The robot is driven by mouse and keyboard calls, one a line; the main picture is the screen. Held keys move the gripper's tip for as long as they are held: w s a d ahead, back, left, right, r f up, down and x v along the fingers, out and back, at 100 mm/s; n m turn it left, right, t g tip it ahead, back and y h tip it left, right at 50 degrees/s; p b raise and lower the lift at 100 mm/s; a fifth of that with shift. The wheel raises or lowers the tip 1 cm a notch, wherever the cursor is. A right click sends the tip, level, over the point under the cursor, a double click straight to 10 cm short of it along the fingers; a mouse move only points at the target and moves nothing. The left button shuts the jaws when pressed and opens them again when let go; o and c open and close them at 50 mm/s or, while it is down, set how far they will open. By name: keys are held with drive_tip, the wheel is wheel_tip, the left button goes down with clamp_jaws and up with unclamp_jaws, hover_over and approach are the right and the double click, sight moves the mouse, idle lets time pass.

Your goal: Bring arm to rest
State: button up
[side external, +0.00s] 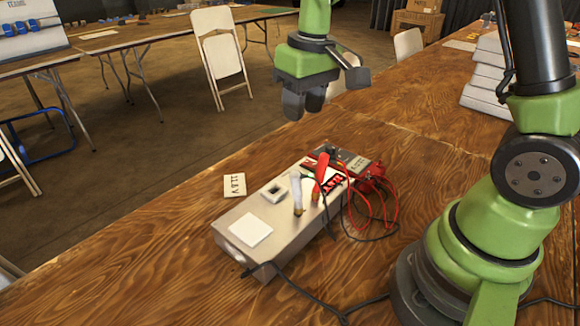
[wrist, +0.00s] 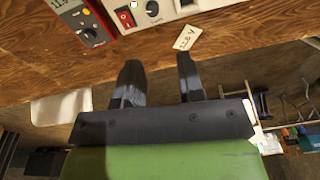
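My gripper (side external: 304,102) hangs above the far side of the wooden table, clear of everything on it. In the wrist view my gripper (wrist: 158,80) shows its two dark fingers apart with nothing between them. The metal charger box (side external: 270,232) stands on the table below and in front of the gripper. A red clamp (side external: 321,170) and a white-yellow piece (side external: 298,196) stand upright on its top. A red multimeter (side external: 345,162) lies behind the box and also shows in the wrist view (wrist: 88,22).
Red and black cables (side external: 375,205) lie tangled right of the box. A paper tag (side external: 234,185) lies on the table to its left. Grey stacked cases (side external: 487,80) stand at the back right. A folding chair (side external: 221,58) is beyond the table edge. The front left of the table is bare.

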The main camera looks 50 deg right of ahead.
drive_tip(key=s+a+r+m+t+y, duration=0.1)
drive_tip(key=s+a+r+t, duration=0.1)
drive_tip(key=s+r, duration=0.3)
drive_tip(key=s+a+r+m+t, duration=0.1)
drive_tip(key=s+r+t, duration=0.3)
drive_tip(key=s, duration=0.7)
drive_tip(key=shift+s+a+r+m+y, duration=0.2)
drive_tip(key=shift+a+r+m+y, duration=0.2)
drive_tip(key=shift+a+r, duration=0.2)
idle(0.6)
